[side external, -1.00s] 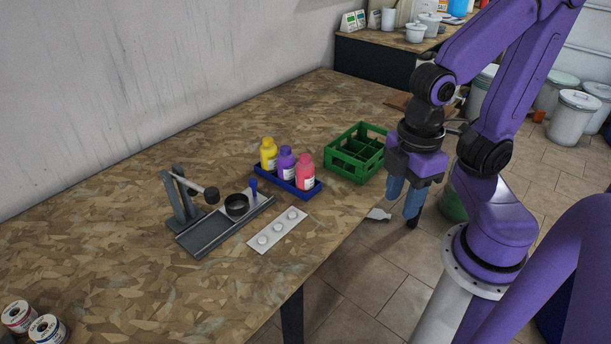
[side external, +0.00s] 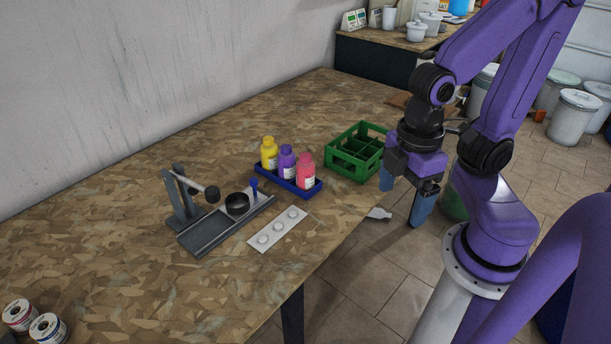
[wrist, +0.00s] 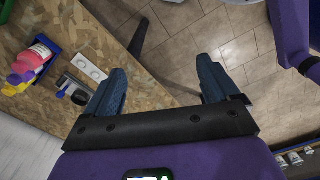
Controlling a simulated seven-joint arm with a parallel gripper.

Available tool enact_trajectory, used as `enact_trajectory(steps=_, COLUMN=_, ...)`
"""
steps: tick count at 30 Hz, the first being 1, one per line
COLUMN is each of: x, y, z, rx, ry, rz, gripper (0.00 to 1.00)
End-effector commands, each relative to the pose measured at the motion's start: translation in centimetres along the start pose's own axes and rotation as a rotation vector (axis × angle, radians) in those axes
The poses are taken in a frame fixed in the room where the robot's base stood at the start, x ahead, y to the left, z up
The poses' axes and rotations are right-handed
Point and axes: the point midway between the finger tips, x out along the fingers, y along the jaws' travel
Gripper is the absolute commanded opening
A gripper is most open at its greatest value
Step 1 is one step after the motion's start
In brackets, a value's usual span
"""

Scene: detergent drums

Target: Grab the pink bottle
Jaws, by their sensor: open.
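The pink bottle (side external: 306,172) stands upright at the right end of a blue tray (side external: 276,180), beside a purple bottle (side external: 287,162) and a yellow bottle (side external: 269,153). The pink bottle also shows at the left of the wrist view (wrist: 35,57). My gripper (side external: 403,207) is open and empty, beyond the table's edge and to the right of the tray. Its two blue fingers stand wide apart in the wrist view (wrist: 163,82), with floor between them. It is well apart from the pink bottle.
A green crate (side external: 356,153) stands on the table between the tray and my gripper. A grey stand with a black cup (side external: 237,204) and a white strip with round pieces (side external: 278,229) lie left of and in front of the tray.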

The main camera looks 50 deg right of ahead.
Motion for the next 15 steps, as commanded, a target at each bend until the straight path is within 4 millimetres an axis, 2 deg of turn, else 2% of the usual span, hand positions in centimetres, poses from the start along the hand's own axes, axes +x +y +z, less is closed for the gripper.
enact_trajectory(steps=5, x=1.8, y=2.5, z=0.5, rx=-0.043, ry=-0.136, rz=0.104, gripper=0.88)
enact_trajectory(steps=15, x=5.6, y=11.3, z=1.4, rx=-0.280, ry=-0.558, rz=0.440, gripper=0.88)
